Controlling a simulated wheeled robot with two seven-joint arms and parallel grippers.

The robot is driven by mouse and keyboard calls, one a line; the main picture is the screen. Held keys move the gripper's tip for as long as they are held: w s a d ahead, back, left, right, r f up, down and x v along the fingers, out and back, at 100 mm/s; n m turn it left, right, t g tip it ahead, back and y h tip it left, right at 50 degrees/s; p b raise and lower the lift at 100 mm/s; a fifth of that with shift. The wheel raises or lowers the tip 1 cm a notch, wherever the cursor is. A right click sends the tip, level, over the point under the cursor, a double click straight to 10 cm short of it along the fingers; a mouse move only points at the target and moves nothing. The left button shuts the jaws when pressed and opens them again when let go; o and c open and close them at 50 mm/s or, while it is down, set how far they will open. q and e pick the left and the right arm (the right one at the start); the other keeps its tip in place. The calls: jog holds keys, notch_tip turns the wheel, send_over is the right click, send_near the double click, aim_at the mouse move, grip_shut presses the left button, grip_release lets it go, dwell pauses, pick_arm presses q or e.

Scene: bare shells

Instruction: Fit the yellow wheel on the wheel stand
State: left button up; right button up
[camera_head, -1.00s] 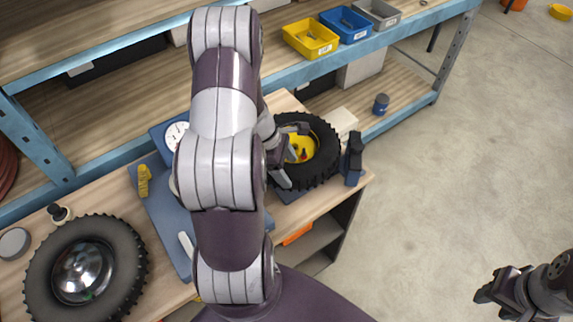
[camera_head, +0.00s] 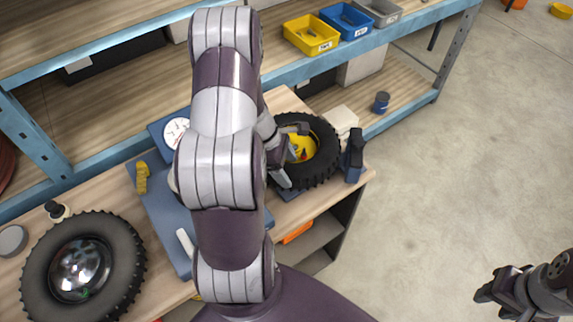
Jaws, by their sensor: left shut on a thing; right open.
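The yellow wheel (camera_head: 322,160), a black knobbly tyre with a yellow hub, is at the right end of the workbench. My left gripper (camera_head: 291,157) is shut on it at the hub's left side; my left arm hides part of the hand and the wheel's left edge. A dark stand (camera_head: 354,157) with an upright post is just right of the tyre, and a dark base shows under the wheel. I cannot tell whether the wheel is seated on it. My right gripper (camera_head: 492,291) is open and empty over the floor at the lower right.
A second tyre with a silver hub (camera_head: 82,270) lies at the bench's left. Shelving behind holds yellow (camera_head: 311,35) and blue bins (camera_head: 347,22).

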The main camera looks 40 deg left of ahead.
pick_arm(q)
jog(key=shift+f, duration=0.3)
dwell(0.4)
jog(key=shift+f+b, duration=0.3)
jog(key=shift+b, duration=0.1)
jog(key=shift+s+f, duration=0.1)
jog(key=shift+f, duration=0.05)
jog(key=o, duration=1.1)
jog(key=shift+s, duration=0.1)
jog(key=o, duration=0.4)
jog(key=shift+f, duration=0.1)
jog(key=shift+o, duration=0.2)
